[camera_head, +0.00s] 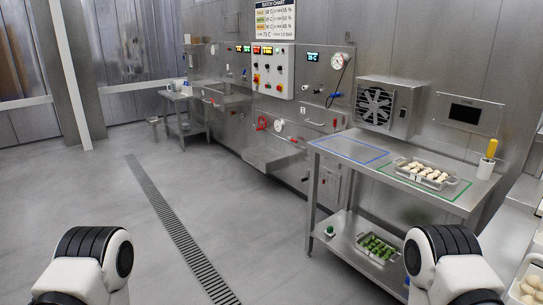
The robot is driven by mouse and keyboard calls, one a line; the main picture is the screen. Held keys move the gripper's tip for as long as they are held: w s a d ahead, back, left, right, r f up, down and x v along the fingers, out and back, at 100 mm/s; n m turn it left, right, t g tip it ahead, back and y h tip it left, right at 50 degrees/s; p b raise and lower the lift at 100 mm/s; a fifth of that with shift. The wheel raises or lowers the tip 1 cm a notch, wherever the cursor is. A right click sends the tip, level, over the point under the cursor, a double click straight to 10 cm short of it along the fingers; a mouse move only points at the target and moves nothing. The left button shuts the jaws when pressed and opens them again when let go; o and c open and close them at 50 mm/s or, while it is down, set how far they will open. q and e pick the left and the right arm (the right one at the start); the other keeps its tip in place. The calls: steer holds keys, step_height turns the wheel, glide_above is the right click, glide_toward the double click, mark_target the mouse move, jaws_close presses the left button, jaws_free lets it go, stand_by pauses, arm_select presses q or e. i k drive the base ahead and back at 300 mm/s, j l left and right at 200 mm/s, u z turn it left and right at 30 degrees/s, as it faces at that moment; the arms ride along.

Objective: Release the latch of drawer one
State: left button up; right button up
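A long steel machine (228,80) runs along the back wall, with several panels, handles and small fittings on its front. I cannot tell which panel is drawer one, and its latch is too small to make out. A red ring-shaped handle (262,123) and a white round gauge (279,125) sit low on the machine's front. A bar handle (322,124) shows to the right of them. Only links of my two arms show at the bottom left and bottom right; neither gripper is in view.
A control box (273,70) hangs on the machine. The floor is clear, with a drain (180,235) along it.

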mark_target(335, 131)
steer(key=i+j+u, duration=0.1)
steer(key=i+u, duration=0.2)
steer(key=i, duration=0.45)
steer(key=i+l+u, duration=0.1)
steer(key=i+u, duration=0.2)
steer(key=i, duration=0.4)
steer(key=i+l+z, duration=0.2)
steer(key=i+z, duration=0.7)
steer(key=i+j+z, duration=0.15)
steer(key=i+z, duration=0.35)
